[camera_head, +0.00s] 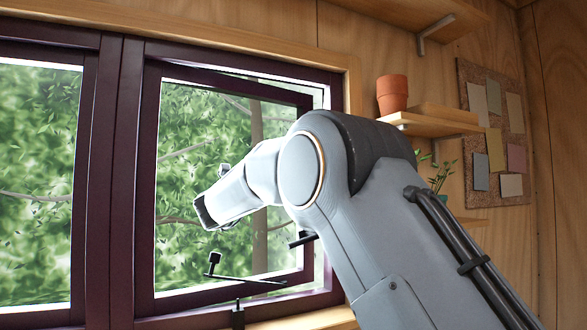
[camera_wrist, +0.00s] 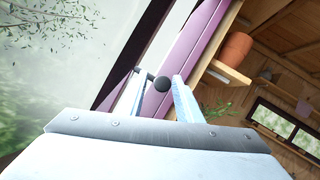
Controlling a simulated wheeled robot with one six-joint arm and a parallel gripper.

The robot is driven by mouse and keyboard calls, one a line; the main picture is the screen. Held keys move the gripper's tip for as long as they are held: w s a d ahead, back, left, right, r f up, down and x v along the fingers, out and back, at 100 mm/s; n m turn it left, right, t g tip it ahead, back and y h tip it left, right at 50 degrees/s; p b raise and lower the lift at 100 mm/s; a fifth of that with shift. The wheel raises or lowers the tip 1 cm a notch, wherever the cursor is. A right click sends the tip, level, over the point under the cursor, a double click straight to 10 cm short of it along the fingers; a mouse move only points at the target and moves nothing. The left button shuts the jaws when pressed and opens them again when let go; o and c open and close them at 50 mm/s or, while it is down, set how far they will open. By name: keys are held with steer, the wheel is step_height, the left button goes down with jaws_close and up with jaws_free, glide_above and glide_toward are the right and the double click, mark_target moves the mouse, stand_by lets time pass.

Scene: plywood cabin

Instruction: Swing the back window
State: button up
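The back window has a dark purple frame (camera_head: 110,180) and a right sash (camera_head: 150,190) that stands a little ajar, with a gap along its top and right side. A black handle piece (camera_head: 302,239) shows at the sash's right side, partly behind my arm. In the wrist view, my gripper (camera_wrist: 160,77) has its two pale fingers apart, one on each side of a round black knob (camera_wrist: 161,84). Small gaps seem to show beside the knob, so I see no firm grip. The purple frame (camera_wrist: 195,50) runs behind it. My fingers cannot be made out in the head view.
A black stay bar (camera_head: 250,280) crosses the window's lower edge. To the right, a shelf (camera_head: 435,125) holds a terracotta pot (camera_head: 392,94), which also shows in the wrist view (camera_wrist: 236,48). A green plant (camera_head: 437,178) stands below, and a pinboard (camera_head: 495,135) hangs farther right.

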steer(key=shift+w+d+r, duration=0.25)
steer(key=shift+w+d, duration=0.2)
jaws_close()
